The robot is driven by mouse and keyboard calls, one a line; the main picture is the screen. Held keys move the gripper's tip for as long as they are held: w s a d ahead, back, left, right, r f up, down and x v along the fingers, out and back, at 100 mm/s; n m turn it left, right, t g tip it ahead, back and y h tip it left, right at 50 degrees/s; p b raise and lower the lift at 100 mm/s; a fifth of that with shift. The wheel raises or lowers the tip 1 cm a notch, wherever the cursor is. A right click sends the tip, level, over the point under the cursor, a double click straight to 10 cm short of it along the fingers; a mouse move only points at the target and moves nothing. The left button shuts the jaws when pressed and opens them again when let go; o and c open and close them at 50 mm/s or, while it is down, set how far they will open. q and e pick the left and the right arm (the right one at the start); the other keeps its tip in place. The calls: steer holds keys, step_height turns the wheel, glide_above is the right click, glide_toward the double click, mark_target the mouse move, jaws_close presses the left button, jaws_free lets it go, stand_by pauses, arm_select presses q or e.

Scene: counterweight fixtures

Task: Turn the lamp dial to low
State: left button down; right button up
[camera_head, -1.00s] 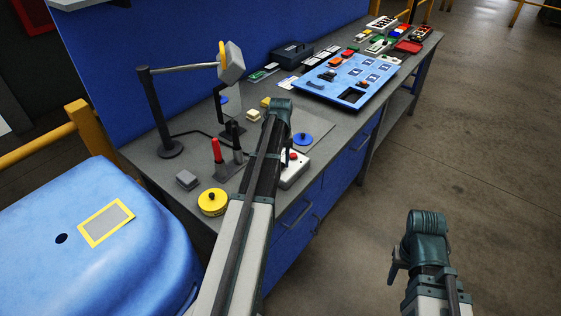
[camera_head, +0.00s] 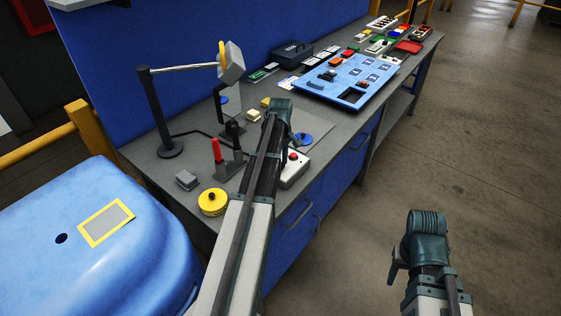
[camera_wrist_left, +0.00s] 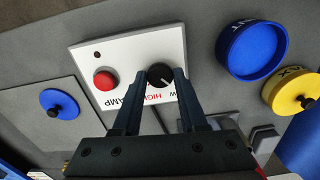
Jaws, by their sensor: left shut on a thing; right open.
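The lamp control box (camera_head: 293,168) is a white box at the bench's front edge, partly hidden by my left arm in the head view. In the left wrist view, the box (camera_wrist_left: 124,53) carries a red button (camera_wrist_left: 105,80), black dial (camera_wrist_left: 158,72) and upside-down lettering. The dial's white mark points to the lower right, near partly hidden lettering. My left gripper (camera_wrist_left: 160,76) is shut on the dial, with one finger on each side. Its fingers are hidden in the head view. My right gripper (camera_head: 394,266) is open, away from the bench above the floor.
A desk lamp (camera_head: 231,62) and a red-handled clamp (camera_head: 217,150) stand left of my left arm. A yellow weight (camera_head: 212,201) sits near the front edge. A blue dish (camera_wrist_left: 251,51) is right of the box in the wrist view. A blue tray (camera_head: 336,93) lies farther back.

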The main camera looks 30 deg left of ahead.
arm_select(q)
steer(key=shift+n, duration=0.6)
steer(key=shift+c, duration=2.3)
jaws_free()
steer(key=shift+r, duration=0.1)
step_height(320, 180, up, 14)
steer(key=p, duration=1.3)
steer(key=shift+p, duration=0.4)
steer(key=shift+f, duration=0.2)
